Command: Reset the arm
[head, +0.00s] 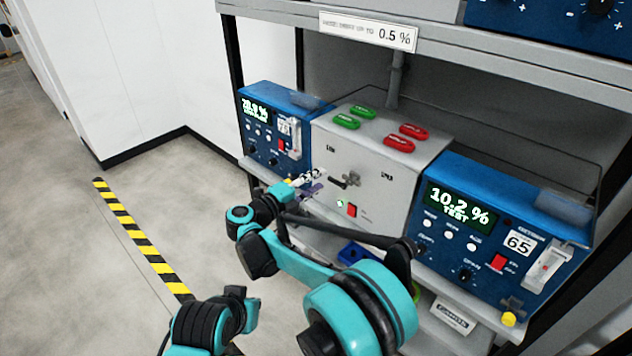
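My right arm reaches up from the bottom middle, and its wrist is in front of the left blue analyser (268,135) and the grey central panel (365,160). My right gripper (305,185) is small and partly hidden by the wrist, close to the panel's lower left edge. I cannot tell whether its fingers are open or shut, or whether they touch anything. Part of another teal and black arm, probably my left, shows at the bottom left; its gripper is not in view. The right blue analyser (480,215) reads 10.2 % TEST.
Green tags (355,116) and red tags (404,138) lie on top of the panel. A black valve handle (345,182) is on its front. A shelf with a 0.5 % sign (368,31) overhangs. Floor (75,250) at left is clear beyond the striped tape (140,238).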

